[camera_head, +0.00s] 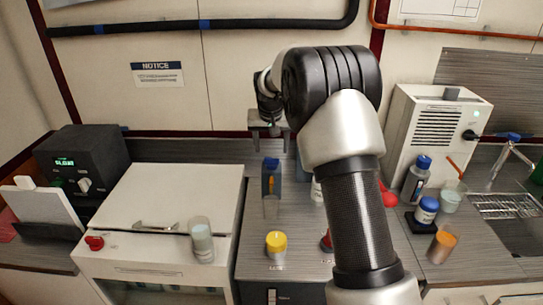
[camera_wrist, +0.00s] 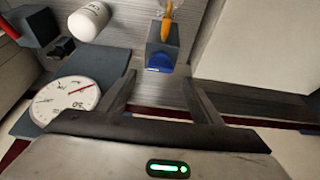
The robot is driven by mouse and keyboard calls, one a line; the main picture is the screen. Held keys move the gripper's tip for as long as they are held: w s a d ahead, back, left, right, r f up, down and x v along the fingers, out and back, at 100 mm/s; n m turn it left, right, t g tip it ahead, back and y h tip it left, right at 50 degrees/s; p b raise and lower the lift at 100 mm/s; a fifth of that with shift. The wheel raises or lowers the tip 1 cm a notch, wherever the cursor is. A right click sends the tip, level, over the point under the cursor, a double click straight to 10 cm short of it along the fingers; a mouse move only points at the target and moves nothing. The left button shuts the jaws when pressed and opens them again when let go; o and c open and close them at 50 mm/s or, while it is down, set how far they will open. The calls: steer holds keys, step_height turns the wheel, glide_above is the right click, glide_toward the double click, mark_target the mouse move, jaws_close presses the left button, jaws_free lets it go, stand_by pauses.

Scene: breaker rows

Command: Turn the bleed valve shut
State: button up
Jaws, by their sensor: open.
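My gripper (camera_head: 268,128) is open and empty, raised near the back wall above the middle counter. In the wrist view its two fingers (camera_wrist: 157,95) are spread, with nothing between them. A round white gauge (camera_wrist: 70,98) lies left of the fingers there; my arm hides it in the head view. A dark block (camera_wrist: 36,26) with a red part (camera_wrist: 9,26) at its side shows at the upper left; it may be the bleed valve, but I cannot tell its position. In the head view a red part (camera_head: 389,197) shows right of my arm, partly hidden.
A dark blue holder (camera_head: 271,178) with an orange item stands below my gripper. A yellow-capped jar (camera_head: 276,244) is nearer. A white cabinet (camera_head: 165,200) with a glass (camera_head: 202,240) is left; a vented white machine (camera_head: 436,125) and bottles (camera_head: 416,180) are right.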

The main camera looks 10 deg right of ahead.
mark_target(272, 158)
steer(key=x, duration=0.6)
steer(key=c, duration=1.1)
steer(key=shift+o, duration=0.2)
